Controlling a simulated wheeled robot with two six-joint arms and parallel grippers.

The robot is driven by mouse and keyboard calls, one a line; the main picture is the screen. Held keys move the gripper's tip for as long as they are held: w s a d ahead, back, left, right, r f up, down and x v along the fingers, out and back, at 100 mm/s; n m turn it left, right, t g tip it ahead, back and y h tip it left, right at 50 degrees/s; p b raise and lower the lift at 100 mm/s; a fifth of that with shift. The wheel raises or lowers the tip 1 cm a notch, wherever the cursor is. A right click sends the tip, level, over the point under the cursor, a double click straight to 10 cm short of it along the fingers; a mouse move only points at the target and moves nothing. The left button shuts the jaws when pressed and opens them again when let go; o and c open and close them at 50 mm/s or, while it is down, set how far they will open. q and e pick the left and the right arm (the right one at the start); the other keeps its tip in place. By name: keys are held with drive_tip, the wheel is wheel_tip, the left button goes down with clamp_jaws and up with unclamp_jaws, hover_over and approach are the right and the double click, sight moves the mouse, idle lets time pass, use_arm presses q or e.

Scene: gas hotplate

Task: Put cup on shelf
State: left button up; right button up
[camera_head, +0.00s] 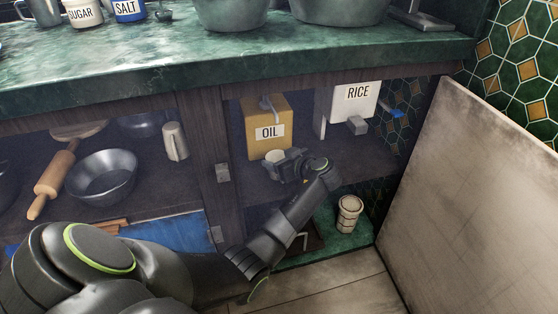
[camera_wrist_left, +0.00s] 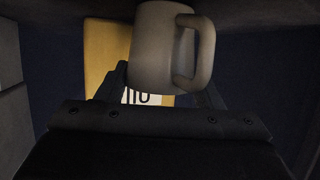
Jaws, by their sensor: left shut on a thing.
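My left gripper (camera_head: 283,160) reaches into the right opening of the cabinet, just in front of the yellow oil box. It is shut on a pale cup (camera_head: 275,155), of which only a little shows in the head view. In the left wrist view the cup (camera_wrist_left: 155,50) is a plain grey-beige mug with its handle on the right, between the fingers (camera_wrist_left: 160,90). The shelf (camera_head: 347,178) lies below the gripper; I cannot tell whether the cup touches it. My right gripper is not in view.
The oil box (camera_head: 270,115) stands behind the cup, and a white rice box (camera_head: 350,105) is to its right. The left compartment holds a mug (camera_head: 174,141), a metal bowl (camera_head: 101,177) and a rolling pin (camera_head: 52,182). The green countertop (camera_head: 200,75) overhangs the shelf. An open door panel (camera_head: 470,200) stands at right.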

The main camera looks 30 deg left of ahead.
use_arm(q)
drive_tip(key=shift+f, duration=0.15)
drive_tip(key=o, duration=1.1)
drive_tip(key=shift+c, duration=0.2)
